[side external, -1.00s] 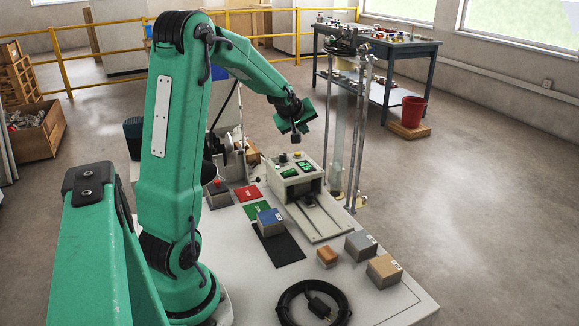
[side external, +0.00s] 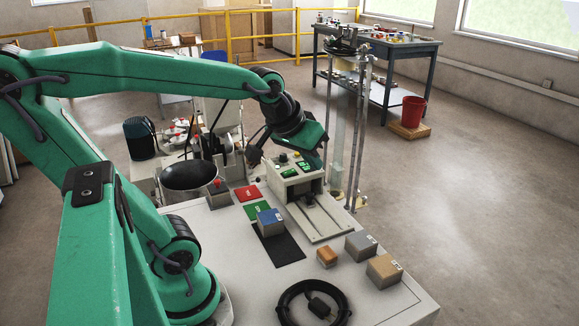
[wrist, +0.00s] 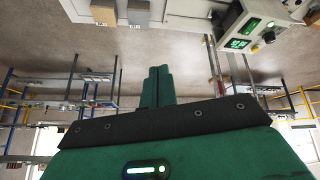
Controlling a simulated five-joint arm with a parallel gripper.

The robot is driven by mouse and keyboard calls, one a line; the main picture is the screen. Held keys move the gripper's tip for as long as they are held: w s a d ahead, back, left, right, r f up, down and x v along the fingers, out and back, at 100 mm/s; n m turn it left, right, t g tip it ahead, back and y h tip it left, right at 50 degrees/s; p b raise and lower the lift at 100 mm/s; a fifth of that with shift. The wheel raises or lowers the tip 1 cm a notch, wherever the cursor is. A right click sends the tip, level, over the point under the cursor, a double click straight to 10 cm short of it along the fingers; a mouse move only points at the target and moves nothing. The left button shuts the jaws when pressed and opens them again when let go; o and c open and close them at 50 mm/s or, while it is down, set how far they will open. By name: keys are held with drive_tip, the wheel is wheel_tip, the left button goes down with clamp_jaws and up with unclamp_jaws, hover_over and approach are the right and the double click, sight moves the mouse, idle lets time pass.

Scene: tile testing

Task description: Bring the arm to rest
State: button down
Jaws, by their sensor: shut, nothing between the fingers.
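My arm carries my gripper (side external: 313,138) above the work table, near the back of the control box with green displays (side external: 297,180). The gripper is clear of the blocks. In the wrist view its two green fingers (wrist: 160,72) lie together, shut and empty. The fingertips are hard to make out in the side view.
A grey block (side external: 360,245), a tan block (side external: 384,271) and a small orange block (side external: 327,256) stand at the table's right. A coiled black cable (side external: 292,310) lies in front. A dark round pan (side external: 190,178) and a tall metal-rod frame (side external: 357,140) stand near.

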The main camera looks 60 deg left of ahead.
drive_tip(key=s+d+f+m+h, duration=0.1)
drive_tip(key=s+d+m, duration=0.3)
drive_tip(key=s, duration=0.3)
drive_tip(key=shift+s+d+f+g, duration=0.15)
drive_tip(key=shift+s+d+g, duration=0.25)
drive_tip(key=shift+d, duration=0.2)
